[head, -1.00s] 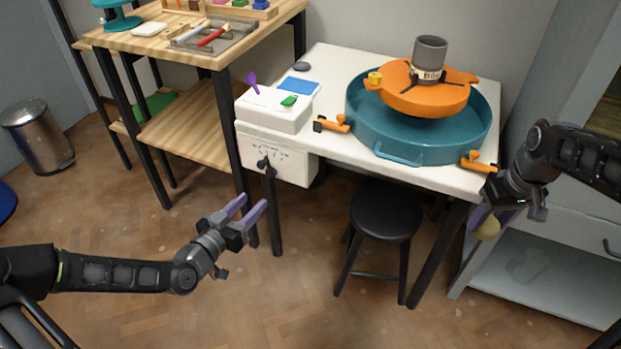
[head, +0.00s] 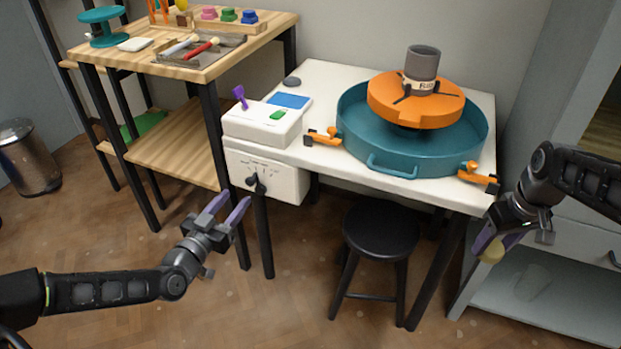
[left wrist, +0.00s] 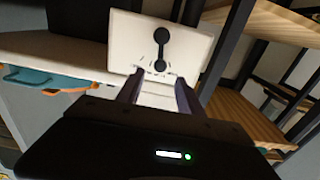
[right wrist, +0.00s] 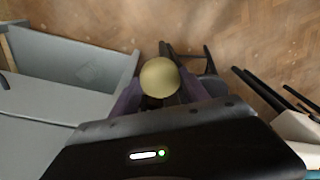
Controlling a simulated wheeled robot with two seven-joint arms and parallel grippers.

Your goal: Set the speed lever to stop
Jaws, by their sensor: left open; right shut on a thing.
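The black speed lever (head: 257,183) is on the front face of the white control box (head: 288,186), below a row of small marks. It also shows in the left wrist view (left wrist: 161,50), with a round knob at each end. My left gripper (head: 228,206) is open and empty, in front of and a little below the lever, apart from it. In the left wrist view its fingers (left wrist: 158,84) point at the box face. My right gripper (head: 487,245) is shut on a pale yellow round thing (right wrist: 160,77) at the right, below the table edge.
The white table (head: 327,79) bears a teal basin (head: 400,163) with an orange wheel head (head: 390,101) and a grey cup (head: 423,62). A black stool (head: 381,232) stands below. A wooden workbench (head: 180,68) is at left.

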